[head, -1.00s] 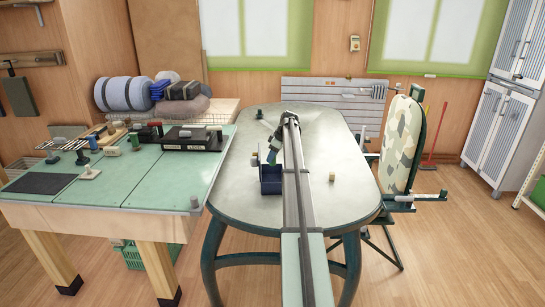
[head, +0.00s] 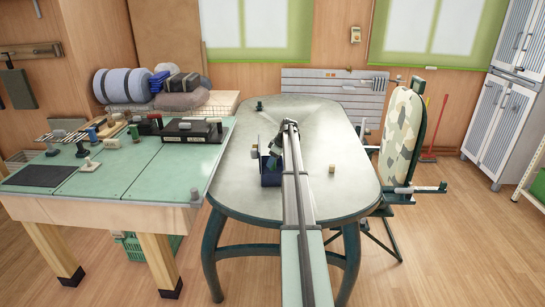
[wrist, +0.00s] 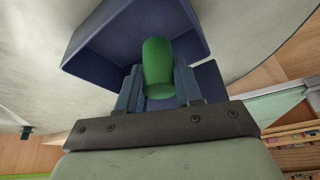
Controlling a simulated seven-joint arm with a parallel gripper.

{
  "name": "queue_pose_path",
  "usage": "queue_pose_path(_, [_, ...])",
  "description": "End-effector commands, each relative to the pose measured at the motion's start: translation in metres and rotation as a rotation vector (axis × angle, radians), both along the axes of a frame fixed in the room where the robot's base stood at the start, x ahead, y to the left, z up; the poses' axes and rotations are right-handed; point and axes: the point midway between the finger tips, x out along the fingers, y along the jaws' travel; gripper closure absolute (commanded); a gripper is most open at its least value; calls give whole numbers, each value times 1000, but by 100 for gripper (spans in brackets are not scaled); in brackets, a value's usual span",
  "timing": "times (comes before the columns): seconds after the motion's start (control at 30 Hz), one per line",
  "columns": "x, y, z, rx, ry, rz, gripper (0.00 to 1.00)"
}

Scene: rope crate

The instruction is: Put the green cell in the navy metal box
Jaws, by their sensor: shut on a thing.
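The navy metal box (head: 270,181) stands on the round-ended table, left of my arm. It also shows in the wrist view (wrist: 103,45), with its walls around the far side and right of the fingers. My gripper (wrist: 158,90) is shut on the green cell (wrist: 158,62), with a blue-grey finger on each side of it. The cell's rounded end points away from the palm, over the box's opening. I cannot tell how deep it is. In the head view my gripper (head: 275,161) is low at the box, and the cell cannot be made out clearly.
The pale table (head: 240,140) has free room around the box. A small tan cube (head: 332,169) lies to the right and a dark small item (head: 259,105) at the back. A green workbench (head: 130,178) with tools stands left, a camouflage-covered board (head: 401,135) right.

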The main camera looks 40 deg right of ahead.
Motion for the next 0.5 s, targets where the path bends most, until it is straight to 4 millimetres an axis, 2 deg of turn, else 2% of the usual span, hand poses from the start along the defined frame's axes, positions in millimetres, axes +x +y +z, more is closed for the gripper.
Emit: queue_pose_path(0.5, [0, 0, -46, 0, 0, -1, 100])
